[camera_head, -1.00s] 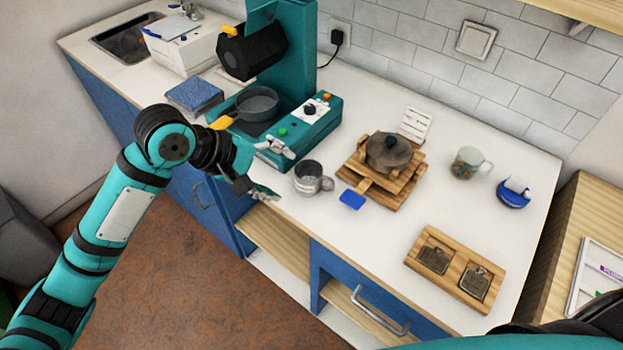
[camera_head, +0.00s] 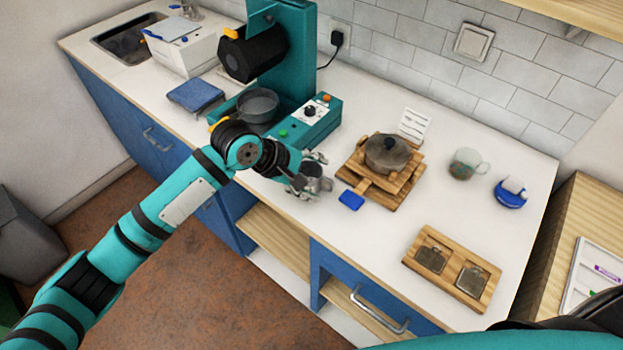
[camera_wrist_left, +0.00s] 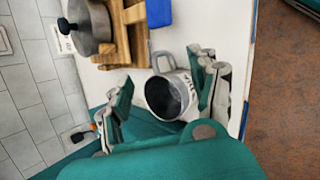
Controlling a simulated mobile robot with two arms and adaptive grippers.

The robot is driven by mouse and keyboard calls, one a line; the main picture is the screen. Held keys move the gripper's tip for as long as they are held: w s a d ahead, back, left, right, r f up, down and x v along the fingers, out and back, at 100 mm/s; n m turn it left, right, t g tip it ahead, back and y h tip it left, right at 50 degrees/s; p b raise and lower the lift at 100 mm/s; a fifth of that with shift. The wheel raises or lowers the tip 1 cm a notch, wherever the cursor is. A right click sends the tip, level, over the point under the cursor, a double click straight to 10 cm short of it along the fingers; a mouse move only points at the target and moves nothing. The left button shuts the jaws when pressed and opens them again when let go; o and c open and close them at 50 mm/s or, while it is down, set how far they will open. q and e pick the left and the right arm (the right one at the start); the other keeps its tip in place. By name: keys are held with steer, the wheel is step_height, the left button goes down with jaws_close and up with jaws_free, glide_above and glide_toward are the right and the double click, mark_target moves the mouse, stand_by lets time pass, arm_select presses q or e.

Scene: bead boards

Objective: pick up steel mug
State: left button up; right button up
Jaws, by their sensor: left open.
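The steel mug (camera_head: 313,173) is grey and stands upright on the white counter, in front of the teal machine. My left gripper (camera_head: 309,174) is at the mug, with its fingers on either side of it and partly covering it in the head view. In the left wrist view the mug (camera_wrist_left: 170,95) shows its dark open top and some lettering, with its handle pointing up in the picture. The left gripper (camera_wrist_left: 160,90) is open there, one finger left of the mug with a gap and the other close by its right side. My right gripper is not in view.
A wooden stand (camera_head: 367,190) with a lidded pot (camera_head: 388,153) and a blue tag (camera_head: 351,200) are just right of the mug. The teal machine (camera_head: 308,122) stands behind. A glass mug (camera_head: 466,164) and wooden tray (camera_head: 451,268) are farther right.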

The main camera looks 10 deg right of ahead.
mark_target(326, 180)
arm_select(q)
steer(key=p+x, duration=0.1)
steer(key=x, duration=0.4)
steer(key=shift+d, duration=0.15)
steer(key=shift+c, duration=0.2)
jaws_close()
